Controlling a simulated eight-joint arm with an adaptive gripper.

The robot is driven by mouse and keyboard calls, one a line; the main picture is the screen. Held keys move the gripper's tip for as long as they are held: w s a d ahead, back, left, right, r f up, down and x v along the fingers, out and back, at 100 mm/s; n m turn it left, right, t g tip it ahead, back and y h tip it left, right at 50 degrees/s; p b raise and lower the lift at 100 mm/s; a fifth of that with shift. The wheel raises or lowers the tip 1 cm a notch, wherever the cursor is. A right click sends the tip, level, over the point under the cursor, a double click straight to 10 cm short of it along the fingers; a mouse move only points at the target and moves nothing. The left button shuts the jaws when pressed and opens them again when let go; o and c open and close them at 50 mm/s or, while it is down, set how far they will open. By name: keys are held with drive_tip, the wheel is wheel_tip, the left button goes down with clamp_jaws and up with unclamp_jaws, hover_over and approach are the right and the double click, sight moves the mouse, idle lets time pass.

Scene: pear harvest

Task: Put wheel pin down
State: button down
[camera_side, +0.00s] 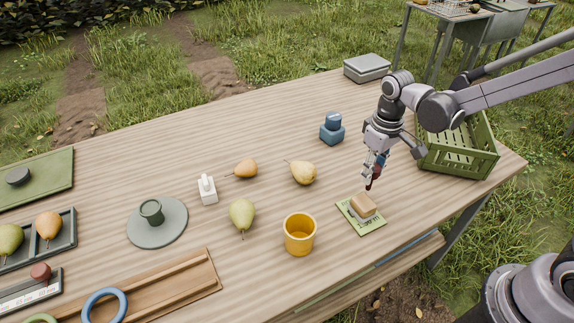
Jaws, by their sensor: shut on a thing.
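My gripper (376,160) points down over the right part of the table, above and just behind a small green mat with a tan block on it. It is shut on a small dark reddish piece (376,172), which I take to be the wheel pin. The piece is held above the wood, close to the mat, and the fingers hide part of it. A round grey disc (172,232) with a dark green cup-like piece on it lies on the left of the table.
The green mat (372,224) bears the tan block (362,206). Nearby are a yellow cup (300,235), a blue object (332,130) and a green crate (470,165). Several pears, a white bottle (207,190) and a wooden rail (200,275) lie leftward. Back-centre wood is clear.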

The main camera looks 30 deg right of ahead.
drive_tip(key=s+a+r+n, duration=0.1)
drive_tip(key=a+r+n, duration=0.2)
drive_tip(key=a+n, duration=0.4)
drive_tip(key=s+a+r+n, duration=0.1)
drive_tip(key=a+r+n, duration=0.2)
drive_tip(key=a+n, duration=0.4)
drive_tip(key=a, duration=0.8)
drive_tip(key=shift+a+r, duration=0.35)
drive_tip(key=shift+r, duration=0.05)
drive_tip(key=shift+s+a+f, duration=0.5)
drive_tip(key=shift+a+f, duration=1.25)
drive_tip(key=shift+a, duration=0.1)
drive_tip(key=shift+s+a+f, duration=0.55)
drive_tip(key=shift+a+f, duration=1.25)
drive_tip(key=shift+a, duration=0.1)
drive_tip(key=shift+s+a+f, duration=0.5)
drive_tip(key=shift+a+f, duration=1.25)
drive_tip(key=shift+a, duration=0.1)
drive_tip(key=shift+f, duration=0.15)
drive_tip(key=c, duration=1)
unclamp_jaws()
